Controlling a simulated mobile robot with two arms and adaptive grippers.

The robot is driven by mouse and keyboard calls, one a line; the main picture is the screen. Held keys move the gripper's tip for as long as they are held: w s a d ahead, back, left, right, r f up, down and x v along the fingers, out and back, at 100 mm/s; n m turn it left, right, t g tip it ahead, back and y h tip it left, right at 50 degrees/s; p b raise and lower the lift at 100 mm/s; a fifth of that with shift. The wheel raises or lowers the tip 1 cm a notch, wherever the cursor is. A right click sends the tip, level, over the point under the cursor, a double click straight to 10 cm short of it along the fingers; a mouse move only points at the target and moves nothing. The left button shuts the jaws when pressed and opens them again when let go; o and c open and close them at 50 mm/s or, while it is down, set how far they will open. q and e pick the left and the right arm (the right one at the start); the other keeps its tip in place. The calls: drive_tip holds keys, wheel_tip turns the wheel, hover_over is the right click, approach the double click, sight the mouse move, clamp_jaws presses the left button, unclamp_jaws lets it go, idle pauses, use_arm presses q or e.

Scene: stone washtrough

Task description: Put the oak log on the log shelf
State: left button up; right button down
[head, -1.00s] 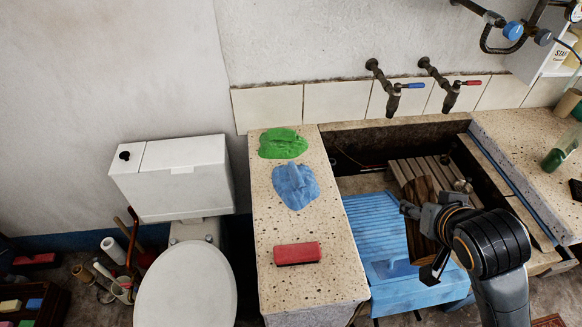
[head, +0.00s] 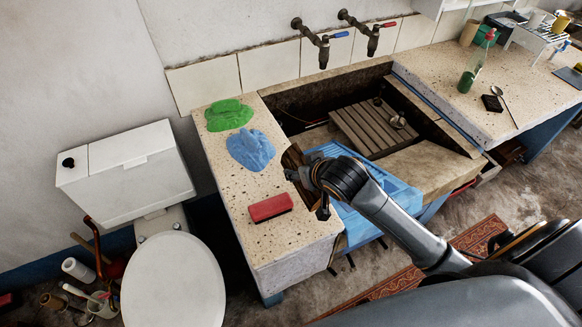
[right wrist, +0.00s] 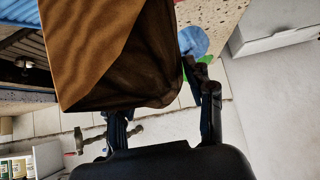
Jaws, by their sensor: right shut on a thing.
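The oak log (head: 292,158) is a brown wooden piece, partly hidden behind my right gripper (head: 308,186) in the head view. It is over the right edge of the speckled counter, beside the blue ribbed board. In the right wrist view the log (right wrist: 125,50) fills the upper middle, with brown wood grain, between the fingers of my right gripper (right wrist: 165,100). The gripper is shut on it. I cannot tell whether the log touches the counter. My left gripper is not in view. I cannot make out a log shelf for certain.
The speckled counter (head: 225,165) carries a green cloth (head: 229,115), a blue cloth (head: 250,149) and a red brush (head: 270,207). A toilet (head: 172,280) stands left. Behind are the trough with a slatted rack (head: 362,130) and two taps. A green bottle (head: 478,62) stands on the right counter.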

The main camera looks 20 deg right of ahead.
drive_tip(key=w+f, duration=0.2)
drive_tip(key=w+d+f, duration=0.1)
drive_tip(key=w+f, duration=0.1)
drive_tip(key=w+d+f, duration=0.1)
drive_tip(key=w+f, duration=0.1)
drive_tip(key=shift+w, duration=0.3)
drive_tip(key=shift+w+d+f+p, duration=0.15)
drive_tip(key=shift+w+f+p, duration=0.15)
drive_tip(key=shift+w+f, duration=0.1)
wheel_tip(320, 180, down, 3)
drive_tip(key=shift+r+p, duration=0.1)
drive_tip(key=shift+p, duration=0.35)
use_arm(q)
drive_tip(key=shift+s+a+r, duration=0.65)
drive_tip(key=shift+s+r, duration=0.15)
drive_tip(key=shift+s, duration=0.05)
use_arm(e)
drive_tip(key=shift+f, duration=0.3)
drive_tip(key=shift+f, duration=0.15)
drive_tip(key=c, duration=0.9)
unclamp_jaws()
drive_tip(key=shift+f, duration=0.1)
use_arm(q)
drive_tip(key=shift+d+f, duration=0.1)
use_arm(e)
drive_tip(key=o, duration=0.4)
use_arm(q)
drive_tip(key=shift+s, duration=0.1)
